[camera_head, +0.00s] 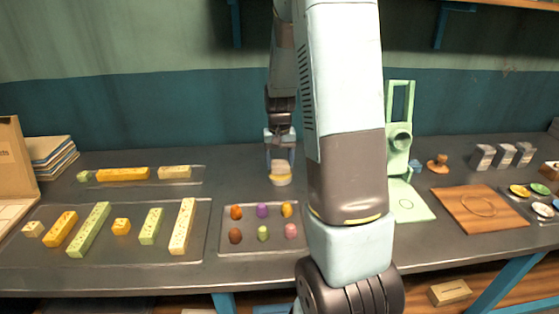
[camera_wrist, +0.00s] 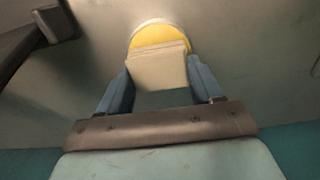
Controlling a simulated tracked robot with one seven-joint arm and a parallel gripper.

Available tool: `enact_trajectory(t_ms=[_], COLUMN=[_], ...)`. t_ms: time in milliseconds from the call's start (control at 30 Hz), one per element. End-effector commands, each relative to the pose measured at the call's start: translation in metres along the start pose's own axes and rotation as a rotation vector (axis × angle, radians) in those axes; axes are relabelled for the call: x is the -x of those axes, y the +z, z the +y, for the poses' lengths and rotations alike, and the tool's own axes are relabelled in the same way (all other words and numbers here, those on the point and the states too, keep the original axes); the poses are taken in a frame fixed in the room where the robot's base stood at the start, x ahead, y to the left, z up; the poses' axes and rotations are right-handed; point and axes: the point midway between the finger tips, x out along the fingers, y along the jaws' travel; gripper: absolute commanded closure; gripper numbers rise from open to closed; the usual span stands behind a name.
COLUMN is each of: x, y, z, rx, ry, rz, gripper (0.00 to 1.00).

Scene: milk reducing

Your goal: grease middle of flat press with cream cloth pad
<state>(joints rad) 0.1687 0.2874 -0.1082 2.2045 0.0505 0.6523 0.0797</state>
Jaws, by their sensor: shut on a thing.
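My gripper (camera_head: 280,157) reaches down at the back middle of the table, left of the press. In the wrist view my blue fingers (camera_wrist: 159,70) are shut on the cream cloth pad (camera_wrist: 158,68), a small pale block. A round pale dish with yellow content (camera_wrist: 158,35) lies just past the pad; I cannot tell if they touch. This dish (camera_head: 281,180) also shows below my gripper in the head view. The light green flat press (camera_head: 410,202) stands to the right, with a circle marked on its flat plate and an upright frame behind. My arm hides part of its left side.
A tray of colored egg-shaped pieces (camera_head: 224,246) lies front left of the press. Trays of yellow, green and cream bars (camera_head: 140,265) fill the left. A wooden board (camera_head: 450,218), a wooden knobbed tool (camera_head: 437,163) and grey containers (camera_head: 482,157) stand right.

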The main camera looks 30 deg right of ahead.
Motion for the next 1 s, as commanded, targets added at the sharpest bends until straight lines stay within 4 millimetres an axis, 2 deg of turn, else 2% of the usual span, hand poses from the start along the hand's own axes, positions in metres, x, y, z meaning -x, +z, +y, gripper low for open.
enact_trajectory(t_ms=[1000], x=[-0.0077], y=[0.0], z=[0.0], rx=[0.0], ry=[0.0], rz=[0.0], gripper=[0.59])
